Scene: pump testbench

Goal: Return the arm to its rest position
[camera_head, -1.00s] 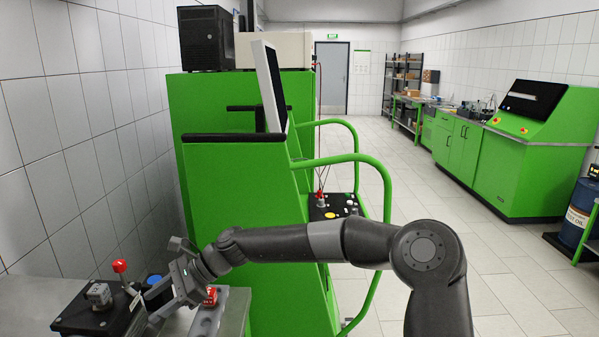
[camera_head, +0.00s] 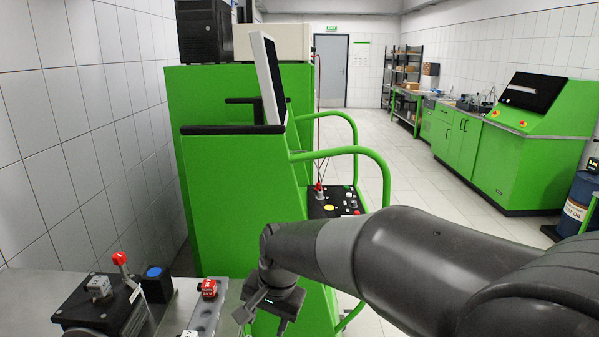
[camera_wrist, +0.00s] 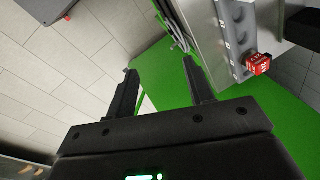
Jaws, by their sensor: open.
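My arm reaches in from the right side of the head view, bent down at the wrist. My gripper (camera_wrist: 163,92) shows in the wrist view with its two fingers apart and nothing between them. In the head view its end hangs in front of the green cabinet, just right of the metal bench (camera_head: 30,290), clear of it. The fingertips are hard to make out there.
A red block (camera_head: 209,288) sits on a grey rail (camera_head: 205,318) on the bench; it also shows in the wrist view (camera_wrist: 258,64). A black fixture with a red-knobbed lever (camera_head: 120,259) stands left of it. The green console (camera_head: 235,200) with bent green handrails (camera_head: 375,160) is close behind my arm.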

